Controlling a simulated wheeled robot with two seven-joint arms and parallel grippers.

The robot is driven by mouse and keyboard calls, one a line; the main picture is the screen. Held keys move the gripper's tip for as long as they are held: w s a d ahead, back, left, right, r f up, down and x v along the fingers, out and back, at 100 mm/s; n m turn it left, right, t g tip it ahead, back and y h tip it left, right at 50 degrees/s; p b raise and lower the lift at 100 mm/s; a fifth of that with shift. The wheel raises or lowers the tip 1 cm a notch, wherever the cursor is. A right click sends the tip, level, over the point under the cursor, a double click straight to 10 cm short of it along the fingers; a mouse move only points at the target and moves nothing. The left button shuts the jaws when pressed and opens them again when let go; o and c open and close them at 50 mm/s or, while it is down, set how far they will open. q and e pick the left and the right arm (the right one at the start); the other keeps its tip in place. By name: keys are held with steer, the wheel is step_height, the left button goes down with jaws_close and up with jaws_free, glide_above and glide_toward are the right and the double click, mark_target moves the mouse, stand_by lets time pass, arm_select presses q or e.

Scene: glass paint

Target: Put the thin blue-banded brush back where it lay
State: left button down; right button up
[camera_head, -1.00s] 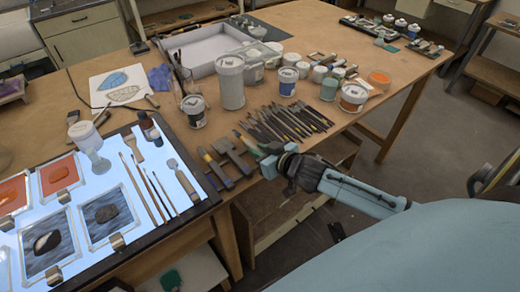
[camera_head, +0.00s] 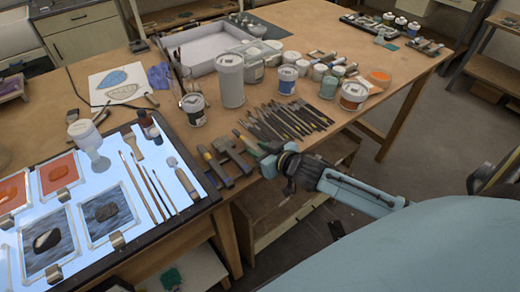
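My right gripper (camera_head: 268,158) is at the table's front edge, just left of the near end of a row of brushes (camera_head: 288,120). A green-handled tool (camera_head: 246,143) runs up to its fingertips; I cannot tell if it is held or lies behind them. The fingers are too small and dark to show whether they are open or shut. Thin brushes (camera_head: 142,185) lie side by side on the lit panel (camera_head: 125,142) at left. No blue band can be made out on any brush, so I cannot tell which is the blue-banded one. My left gripper is not in view.
Hammer-like tools (camera_head: 216,168) lie between the panel and my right gripper. A tall grey canister (camera_head: 230,82) and several paint jars (camera_head: 288,80) stand behind the brush row. A white tray (camera_head: 205,60) is at the back. Bare tabletop (camera_head: 310,42) shows at the back right.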

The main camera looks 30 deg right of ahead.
steer(key=o, duration=0.3)
steer(key=v, duration=1.3)
steer(key=shift+s, duration=0.15)
steer(key=s+d+f+g+h+b, duration=0.1)
steer(key=s+d+f+g+b, duration=0.15)
steer(key=f, duration=0.85)
steer(key=s+d+f+m+g+h+b, duration=0.15)
steer(key=s+f, duration=0.25)
steer(key=f, duration=0.8)
steer(key=s+d+f+n+g+b, duration=0.15)
steer(key=s+f, duration=0.25)
steer(key=f, duration=0.7)
steer(key=s+a+f+g+b, duration=0.1)
steer(key=s+a+f+g, duration=0.1)
steer(key=s+a+f, duration=0.2)
steer(key=s+a+f+g+b, duration=0.1)
steer(key=s+a+f+g, duration=0.1)
steer(key=s+f, duration=0.7)
steer(key=s+a+f+g+b, duration=0.1)
steer(key=s+a+f+g, duration=0.2)
steer(key=s+a+f, duration=0.2)
steer(key=shift+s+a+f+n+y, duration=0.15)
steer(key=shift+s+f, duration=0.2)
steer(key=shift+s, duration=0.2)
steer(key=shift+s+a+f+n+y, duration=0.1)
steer(key=shift+s+f, duration=0.2)
steer(key=shift+s, duration=0.3)
steer(key=shift+s+a+f+n+y, duration=0.15)
steer(key=shift+s+f, duration=0.2)
steer(key=shift+s, duration=0.2)
